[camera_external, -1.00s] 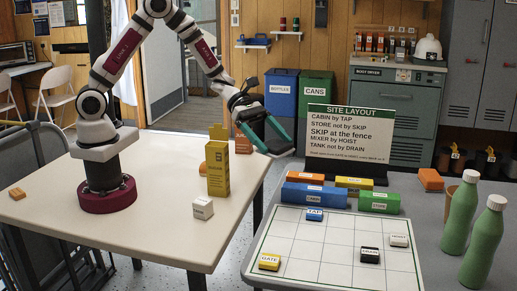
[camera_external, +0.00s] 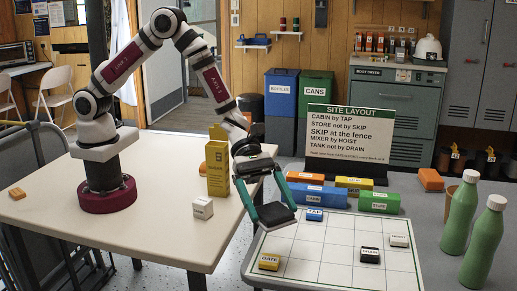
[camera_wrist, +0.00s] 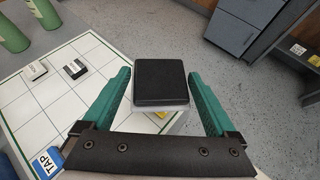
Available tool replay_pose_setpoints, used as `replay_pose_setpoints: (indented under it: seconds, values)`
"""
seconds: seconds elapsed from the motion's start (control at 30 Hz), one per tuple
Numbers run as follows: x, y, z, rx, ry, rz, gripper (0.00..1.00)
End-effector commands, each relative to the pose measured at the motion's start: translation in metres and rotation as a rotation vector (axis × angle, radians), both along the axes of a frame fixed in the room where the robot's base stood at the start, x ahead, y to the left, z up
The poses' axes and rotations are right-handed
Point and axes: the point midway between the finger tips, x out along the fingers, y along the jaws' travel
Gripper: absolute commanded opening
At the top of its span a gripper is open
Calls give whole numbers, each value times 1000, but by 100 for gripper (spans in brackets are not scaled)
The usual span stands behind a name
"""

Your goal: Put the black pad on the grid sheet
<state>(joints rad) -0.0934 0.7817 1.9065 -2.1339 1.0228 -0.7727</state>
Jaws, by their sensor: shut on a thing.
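The black pad (camera_external: 272,215) is a flat dark square held between the green fingers of my gripper (camera_external: 278,217). In the wrist view the pad (camera_wrist: 161,80) sits between the fingertips, its black top facing the camera and a pale side below it. The grid sheet (camera_external: 330,239) is white with dark lines and lies on the right table. My gripper holds the pad over the sheet's left edge, seemingly above the surface; the exact height is unclear. The sheet also shows at left in the wrist view (camera_wrist: 38,98).
On the sheet stand a blue TAP block (camera_external: 314,215), a yellow GATE block (camera_external: 269,262), a black DRAIN block (camera_external: 370,255) and a white HOIST block (camera_external: 399,241). Coloured blocks and a layout sign (camera_external: 348,134) stand behind it. Green bottles (camera_external: 460,215) stand at right.

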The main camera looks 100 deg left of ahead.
Motion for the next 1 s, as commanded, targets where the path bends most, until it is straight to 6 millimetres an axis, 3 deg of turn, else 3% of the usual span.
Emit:
replay_pose_setpoints:
  seconds: [0.2, 0.37, 0.63, 0.97, 1.0]
  values:
    - [37, 57, -41, 1, 1, 6, 33]
    - [55, 84, -61, 1, 0, 3, 33]
    - [59, 89, -102, 1, 2, 0, 33]
    - [59, 89, -106, 0, 1, 0, 33]
    - [59, 89, -107, 0, 3, 1, 94]
